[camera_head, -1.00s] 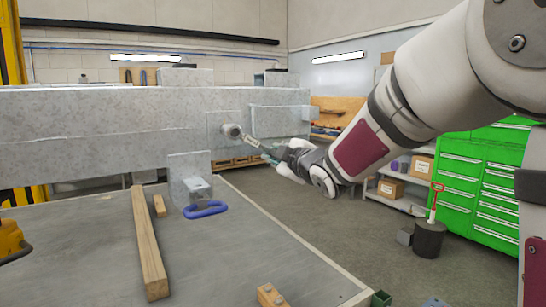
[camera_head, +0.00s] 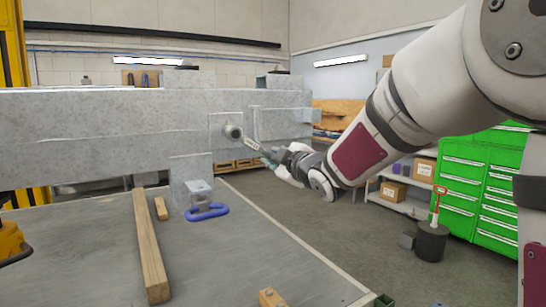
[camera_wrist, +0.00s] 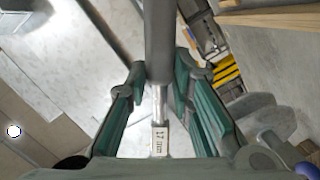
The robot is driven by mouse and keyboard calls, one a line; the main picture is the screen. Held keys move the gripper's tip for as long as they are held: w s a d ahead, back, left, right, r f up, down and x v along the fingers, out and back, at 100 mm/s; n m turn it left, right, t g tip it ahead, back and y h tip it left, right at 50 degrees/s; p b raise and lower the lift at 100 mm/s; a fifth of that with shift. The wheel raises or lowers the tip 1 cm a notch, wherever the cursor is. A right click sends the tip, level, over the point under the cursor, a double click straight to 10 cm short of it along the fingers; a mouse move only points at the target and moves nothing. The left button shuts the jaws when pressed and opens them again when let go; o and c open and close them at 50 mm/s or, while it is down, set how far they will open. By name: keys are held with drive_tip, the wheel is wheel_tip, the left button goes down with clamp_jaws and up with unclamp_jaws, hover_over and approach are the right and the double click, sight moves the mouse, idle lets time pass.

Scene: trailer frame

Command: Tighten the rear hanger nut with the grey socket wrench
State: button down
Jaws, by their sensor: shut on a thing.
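The grey socket wrench (camera_head: 247,143) runs from my gripper (camera_head: 268,158) up and left to a plate on the side of the grey trailer frame (camera_head: 100,135). Its round head (camera_head: 233,131) is at that plate; whether the socket is seated on the nut I cannot tell. The rear hanger nut is hidden behind the head. In the wrist view, the wrench (camera_wrist: 159,45) runs up between the green-padded fingers of my gripper (camera_wrist: 160,80), which is shut on it. A "17 mm" label (camera_wrist: 159,140) shows on its shaft.
A long wooden bar (camera_head: 150,250) and a short block (camera_head: 161,208) lie on the grey table (camera_head: 80,250). A green tool cabinet (camera_head: 480,185) and shelves stand at right.

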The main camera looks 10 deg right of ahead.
drive_tip(key=shift+s+a+f+m, duration=0.1)
drive_tip(key=shift+a+f+m, duration=0.25)
drive_tip(key=shift+f+m, duration=0.15)
drive_tip(key=shift+a, duration=0.1)
drive_tip(key=shift+s+a+f+m, duration=0.2)
drive_tip(key=shift+a+f+m, duration=0.4)
drive_tip(key=shift+m, duration=0.2)
drive_tip(key=shift+f+y, duration=0.1)
drive_tip(key=shift+y, duration=0.2)
drive_tip(key=shift+s+a+f+m, duration=0.25)
drive_tip(key=shift+a+f+m, duration=0.35)
drive_tip(key=shift+m, duration=0.2)
drive_tip(key=shift+a, duration=0.1)
drive_tip(key=shift+s+a+f+m+g+p, duration=0.15)
drive_tip(key=shift+a+f+m+p, duration=0.05)
drive_tip(key=shift+a+m, duration=0.2)
drive_tip(key=shift+s+a+f+m+g+p, duration=0.1)
drive_tip(key=shift+a+f+m+g+p, duration=0.1)
drive_tip(key=shift+a+m, duration=0.2)
